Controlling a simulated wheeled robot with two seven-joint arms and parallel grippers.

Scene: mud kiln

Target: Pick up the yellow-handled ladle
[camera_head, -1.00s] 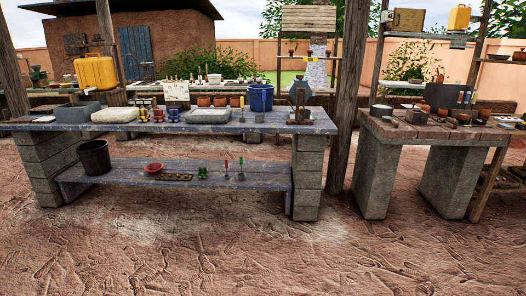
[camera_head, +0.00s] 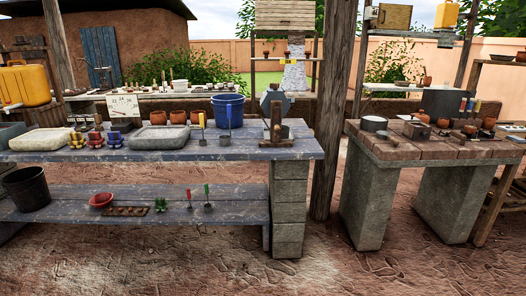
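A ladle with an upright yellow handle (camera_head: 202,124) stands on the long blue-grey table (camera_head: 250,149), right of the shallow stone basin (camera_head: 159,138). Its small dark cup rests on the tabletop. A similar blue-handled ladle (camera_head: 229,119) stands just to its right, in front of the blue bucket (camera_head: 237,102). Neither of my grippers is in view.
Terracotta pots (camera_head: 179,117) stand behind the basin, and a wooden-framed device (camera_head: 276,122) is at the table's right end. A wooden post (camera_head: 333,100) separates it from the brown-topped table (camera_head: 400,150). Bare ground (camera_head: 150,265) lies in front.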

